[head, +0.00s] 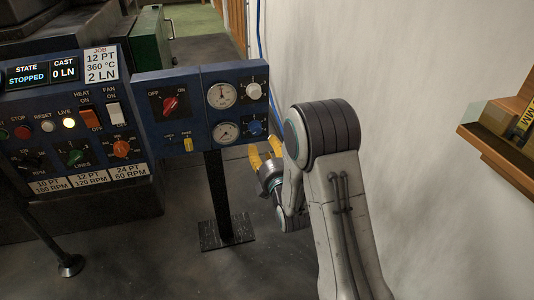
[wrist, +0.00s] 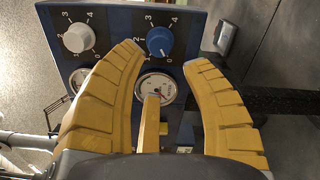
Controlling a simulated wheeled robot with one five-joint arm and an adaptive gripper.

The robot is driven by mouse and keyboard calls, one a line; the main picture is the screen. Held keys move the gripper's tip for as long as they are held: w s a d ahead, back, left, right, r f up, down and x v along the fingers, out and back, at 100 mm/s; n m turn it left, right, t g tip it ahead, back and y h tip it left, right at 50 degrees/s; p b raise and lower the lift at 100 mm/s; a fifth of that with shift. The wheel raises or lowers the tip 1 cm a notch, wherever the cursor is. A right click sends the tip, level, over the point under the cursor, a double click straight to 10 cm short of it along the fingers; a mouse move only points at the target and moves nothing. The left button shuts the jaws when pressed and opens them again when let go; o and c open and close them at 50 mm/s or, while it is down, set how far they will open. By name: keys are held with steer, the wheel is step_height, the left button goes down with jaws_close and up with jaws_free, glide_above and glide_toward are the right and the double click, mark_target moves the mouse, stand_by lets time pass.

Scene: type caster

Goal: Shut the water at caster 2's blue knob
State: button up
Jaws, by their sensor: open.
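The blue knob (head: 254,128) sits at the lower right of the blue control panel (head: 190,83), below a white knob (head: 253,90). In the wrist view the blue knob (wrist: 159,41) has a scale around it with figures up to 4. A small pale mark shows at its lower edge, near the 0; its exact setting is too small to be sure of. My gripper (head: 264,149) has yellow fingers and is just below and right of the knob. In the wrist view my gripper (wrist: 166,56) is open and empty, with the knob beyond and between the fingertips, apart from both.
Two gauges (head: 221,95) sit left of the knobs, and a red knob (head: 170,104) is further left. The panel stands on a black post (head: 217,190). A pale wall (head: 400,70) and a wooden shelf (head: 500,140) are at the right.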

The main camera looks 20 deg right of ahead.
steer(key=shift+s, duration=1)
steer(key=s+r+m+g+p, duration=0.2)
steer(key=s+r+m+p, duration=0.15)
steer(key=r+p, duration=0.4)
steer(key=s+r+m+g+p, duration=0.2)
steer(key=r+m+g+p, duration=0.15)
steer(key=r+p, duration=0.45)
steer(key=s+r+m+g+p, duration=0.2)
steer(key=s+r+m+p, duration=0.15)
steer(key=r+p, duration=0.45)
steer(key=s+r+m+g+p, duration=0.7)
steer(key=s+r+m+p, duration=0.4)
steer(key=s+r+p, duration=0.7)
steer(key=s+r, duration=0.4)
steer(key=s, duration=0.2)
steer(key=shift+s+p, duration=0.2)
steer(key=shift+p, duration=0.2)
